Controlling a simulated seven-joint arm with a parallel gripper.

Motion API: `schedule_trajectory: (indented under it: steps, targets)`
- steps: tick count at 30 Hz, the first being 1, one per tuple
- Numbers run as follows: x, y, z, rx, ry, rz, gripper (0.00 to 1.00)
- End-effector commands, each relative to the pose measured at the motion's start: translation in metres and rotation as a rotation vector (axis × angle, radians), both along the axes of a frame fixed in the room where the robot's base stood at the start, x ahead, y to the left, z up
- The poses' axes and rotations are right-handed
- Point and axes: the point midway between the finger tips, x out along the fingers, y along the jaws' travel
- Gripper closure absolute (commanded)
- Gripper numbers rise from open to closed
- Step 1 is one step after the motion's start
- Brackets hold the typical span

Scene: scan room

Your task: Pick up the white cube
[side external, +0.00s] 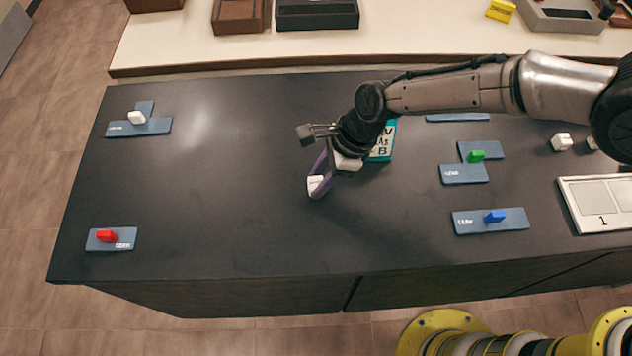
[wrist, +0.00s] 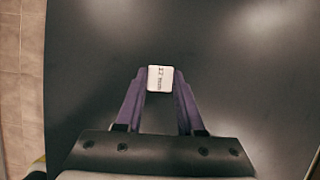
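The white cube (side external: 315,182) shows between the purple fingers of my gripper (side external: 317,186), around the middle of the dark table. In the wrist view, the white cube (wrist: 160,78), with dark lettering on its face, sits between the fingertips of my gripper (wrist: 160,84). A fingertip lies against each side of it, so my gripper looks shut on it. I cannot tell whether the cube touches the table or is just above it.
Blue-grey plates hold a white piece (side external: 137,118), a red piece (side external: 106,236), a green piece (side external: 477,156) and a blue piece (side external: 494,216). A teal lettered block (side external: 383,142) stands behind my gripper. A white tray (side external: 598,222) is at right. The table's left-middle (side external: 220,200) is clear.

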Motion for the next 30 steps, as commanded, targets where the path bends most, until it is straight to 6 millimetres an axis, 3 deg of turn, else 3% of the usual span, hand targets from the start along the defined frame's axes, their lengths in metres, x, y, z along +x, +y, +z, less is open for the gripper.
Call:
schedule_trajectory:
  steps: [1,3,17,24,30]
  targets:
    - [0.0,0.0,0.0,0.0,0.0,0.0,0.87]
    - [0.0,0.0,0.0,0.0,0.0,0.0,0.99]
    - [0.0,0.0,0.005,0.001,-0.001,0.001,1.0]
    - [0.001,0.0,0.035,0.002,-0.004,-0.001,1.0]
    - [-0.02,-0.026,0.073,0.003,-0.004,-0.001,1.0]
